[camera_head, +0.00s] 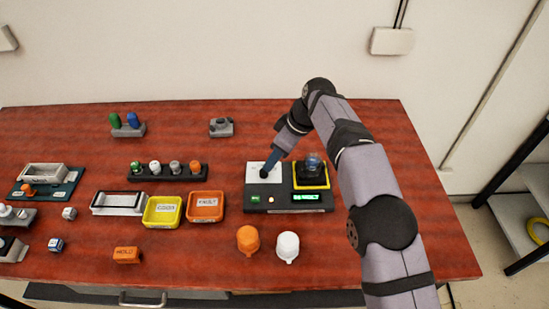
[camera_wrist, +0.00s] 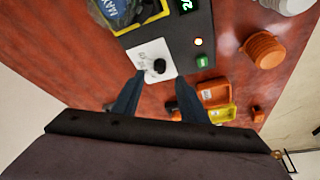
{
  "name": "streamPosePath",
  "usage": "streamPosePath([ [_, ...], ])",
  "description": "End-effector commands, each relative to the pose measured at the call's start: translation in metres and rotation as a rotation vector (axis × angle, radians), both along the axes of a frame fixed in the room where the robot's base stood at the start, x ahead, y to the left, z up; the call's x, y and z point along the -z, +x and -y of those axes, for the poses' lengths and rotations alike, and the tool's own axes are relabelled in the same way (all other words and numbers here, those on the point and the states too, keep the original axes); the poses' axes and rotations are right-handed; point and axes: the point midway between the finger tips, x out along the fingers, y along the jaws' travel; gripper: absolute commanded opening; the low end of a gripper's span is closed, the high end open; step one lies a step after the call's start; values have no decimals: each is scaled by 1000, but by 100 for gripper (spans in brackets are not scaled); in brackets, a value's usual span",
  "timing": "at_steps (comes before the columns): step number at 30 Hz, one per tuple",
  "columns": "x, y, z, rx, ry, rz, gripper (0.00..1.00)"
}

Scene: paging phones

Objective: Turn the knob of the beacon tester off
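The beacon tester (camera_head: 285,203) is a dark box on the red table.
A yellow-rimmed bay (camera_head: 311,186) on the tester holds a dark domed device. Orange (camera_head: 248,240) and white (camera_head: 287,246) caps stand in front. Yellow (camera_head: 163,211) and orange (camera_head: 205,207) trays and a rack (camera_head: 167,174) of small parts are left. Table right of the arm is clear.

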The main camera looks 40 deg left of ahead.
Motion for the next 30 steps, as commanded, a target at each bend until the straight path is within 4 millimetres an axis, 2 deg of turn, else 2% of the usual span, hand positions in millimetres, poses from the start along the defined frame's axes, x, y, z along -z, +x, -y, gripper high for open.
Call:
streamPosePath([
  [9, -6, -3, -2, 3, 4, 14, 39],
  [19, 1, -4, -4, 7, 9, 29, 39],
  [23, 9, -5, -7, 6, 7, 28, 39],
  [30, 36, -9, -17, 6, 7, 28, 39],
])
